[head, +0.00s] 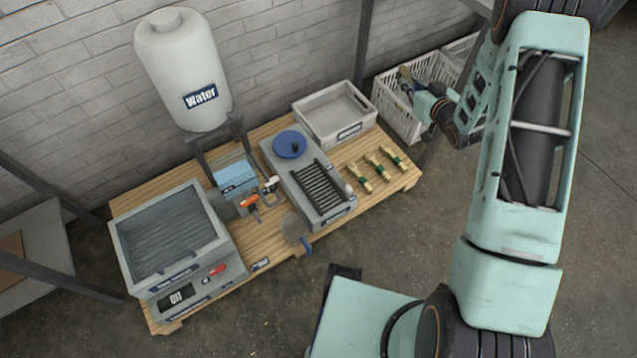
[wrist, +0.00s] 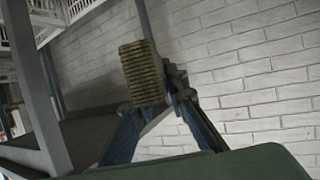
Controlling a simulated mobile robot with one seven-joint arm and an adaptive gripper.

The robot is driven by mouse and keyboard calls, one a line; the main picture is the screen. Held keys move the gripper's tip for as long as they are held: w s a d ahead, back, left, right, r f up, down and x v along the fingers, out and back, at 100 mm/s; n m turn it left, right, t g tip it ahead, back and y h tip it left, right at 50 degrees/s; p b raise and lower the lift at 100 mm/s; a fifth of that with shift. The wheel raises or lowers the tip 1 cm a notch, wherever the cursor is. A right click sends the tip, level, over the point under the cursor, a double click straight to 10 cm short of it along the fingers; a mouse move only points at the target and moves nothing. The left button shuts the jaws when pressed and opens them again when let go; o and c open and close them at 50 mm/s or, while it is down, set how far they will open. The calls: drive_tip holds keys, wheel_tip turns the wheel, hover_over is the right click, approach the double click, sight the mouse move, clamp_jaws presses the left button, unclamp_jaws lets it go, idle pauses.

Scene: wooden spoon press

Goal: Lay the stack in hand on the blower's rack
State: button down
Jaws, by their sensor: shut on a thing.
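In the wrist view a stack (wrist: 143,72) of thin, yellowish-brown pieces stands between the dark blue fingers of my gripper (wrist: 155,102). The gripper is shut on it. In the head view my gripper (head: 409,86) is small, up at the white basket at the back right, with the stack only partly visible there. The blower (head: 283,155) is a grey unit on the wooden table, with a blue round part at its back. Its dark slatted rack (head: 321,190) faces up and looks empty. My gripper is apart from the rack, to its upper right.
On the table (head: 262,247), tied bundles (head: 372,171) lie right of the blower and a grey bin (head: 335,115) stands behind. A tank with a clear lid (head: 170,235) and a water container (head: 183,65) are left. White baskets (head: 435,75) are at the back right.

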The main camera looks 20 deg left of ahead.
drive_tip(key=s+a+f+n+g+y+b, duration=0.1)
drive_tip(key=s+a+f, duration=0.1)
drive_tip(key=f, duration=0.6)
drive_tip(key=s+a+f+n+g+y+b, duration=0.1)
drive_tip(key=s+a+f+y, duration=0.15)
drive_tip(key=f, duration=0.55)
drive_tip(key=n+g+b, duration=0.1)
drive_tip(key=n+b, duration=0.1)
drive_tip(key=b, duration=0.5)
hover_over(318, 186)
drive_tip(key=f, duration=1.9)
drive_tip(key=shift+d+f, duration=0.25)
drive_tip(key=shift+f, duration=0.15)
drive_tip(key=shift+a+f+b, duration=0.15)
drive_tip(key=shift+f+b, duration=0.2)
drive_tip(key=shift+f, duration=0.6)
drive_tip(key=shift+a+f+b, duration=0.15)
drive_tip(key=shift+f+b, duration=0.2)
drive_tip(key=shift+f, duration=0.55)
drive_tip(key=shift+f, duration=0.15)
drive_tip(key=c, duration=1.9)
unclamp_jaws()
